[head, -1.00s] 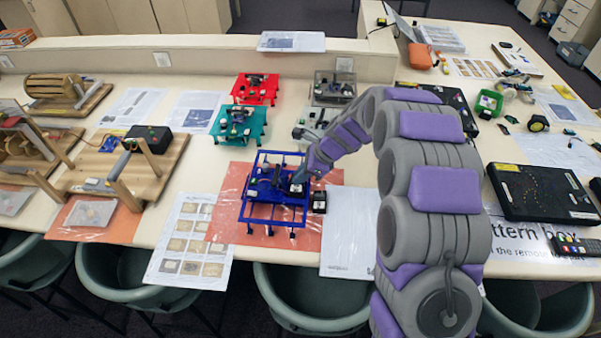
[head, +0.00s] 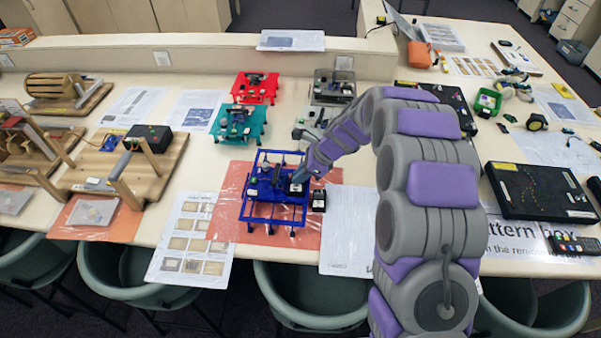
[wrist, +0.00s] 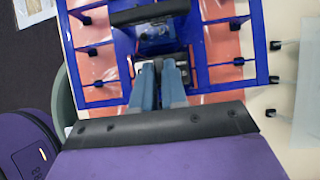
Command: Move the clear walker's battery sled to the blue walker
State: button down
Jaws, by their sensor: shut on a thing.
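The blue walker (head: 275,190) stands on an orange mat at the middle of the table; its open blue frame fills much of the wrist view (wrist: 120,45). My gripper (head: 299,177) is at the walker's right side, pointing down into the frame. In the wrist view my fingers (wrist: 159,66) are closed together on a small dark block, seemingly the battery sled (wrist: 178,60), mostly hidden by them. In the head view a dark block with a pale top (head: 296,188) shows just below the fingers, within the walker's outline.
A small black block (head: 319,200) lies at the blue walker's right. Teal (head: 238,123) and red (head: 255,88) walkers stand behind. A white sheet (head: 350,230) lies right of the orange mat (head: 228,225). Wooden models stand at left, a black box (head: 540,190) at right.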

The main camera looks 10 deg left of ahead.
jog(key=shift+f+p, duration=0.3)
jog(key=shift+f, duration=0.25)
dwell(0.8)
jog(key=shift+f+p, duration=0.4)
jog(key=shift+p, duration=0.45)
dwell(1.0)
jog(key=c, duration=1.1)
grip_release()
jog(key=shift+r, duration=0.2)
jog(key=shift+r+p, duration=3.25)
jog(key=shift+r, duration=0.35)
